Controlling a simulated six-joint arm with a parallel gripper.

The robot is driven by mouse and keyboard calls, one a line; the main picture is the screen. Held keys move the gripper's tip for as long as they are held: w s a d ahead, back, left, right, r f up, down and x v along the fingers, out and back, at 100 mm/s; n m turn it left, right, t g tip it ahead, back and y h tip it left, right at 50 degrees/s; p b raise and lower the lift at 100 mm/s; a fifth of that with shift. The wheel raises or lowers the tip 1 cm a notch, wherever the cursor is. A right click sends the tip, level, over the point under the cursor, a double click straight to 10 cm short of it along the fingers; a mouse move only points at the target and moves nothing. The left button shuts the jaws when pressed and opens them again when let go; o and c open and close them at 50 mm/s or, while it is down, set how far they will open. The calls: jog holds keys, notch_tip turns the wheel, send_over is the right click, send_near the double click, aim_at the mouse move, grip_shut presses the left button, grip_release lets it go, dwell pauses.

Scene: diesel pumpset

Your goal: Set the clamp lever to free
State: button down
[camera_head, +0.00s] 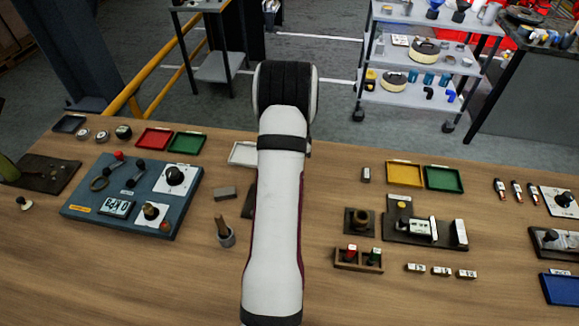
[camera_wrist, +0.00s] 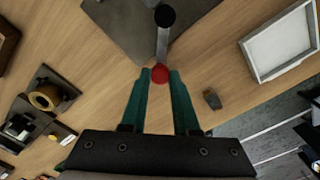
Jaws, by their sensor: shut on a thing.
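In the wrist view, the clamp lever is a grey bar (camera_wrist: 162,44) with a black round pivot (camera_wrist: 164,16) and a red ball knob (camera_wrist: 160,74) at its end. It stands over a dark grey plate (camera_wrist: 120,25). My gripper (camera_wrist: 160,76) has its two green fingers on either side of the red knob, shut on it. In the head view my arm covers the lever and my gripper; only a dark edge of the plate (camera_head: 248,208) shows left of the arm.
A white tray (camera_wrist: 250,48) lies near the plate, partly behind my arm in the head view (camera_head: 236,154). A small dark block (camera_wrist: 212,99) is close by. A blue panel (camera_head: 76,205) with levers and knobs stands left; a ring fixture (camera_head: 350,226) stands right.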

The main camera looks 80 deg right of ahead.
jog(key=m, duration=0.1)
jog(key=s+a+m, duration=0.1)
jog(key=m, duration=0.1)
jog(key=shift+s+a, duration=0.1)
jog(key=shift+a, duration=0.1)
jog(key=shift+s+a+m, duration=0.25)
jog(key=shift+a+m, duration=0.35)
jog(key=shift+m, duration=0.6)
jog(key=c, duration=0.7)
grip_release()
jog(key=shift+o, duration=0.2)
notch_tip(320, 180, up, 16)
jog(key=shift+f, duration=0.1)
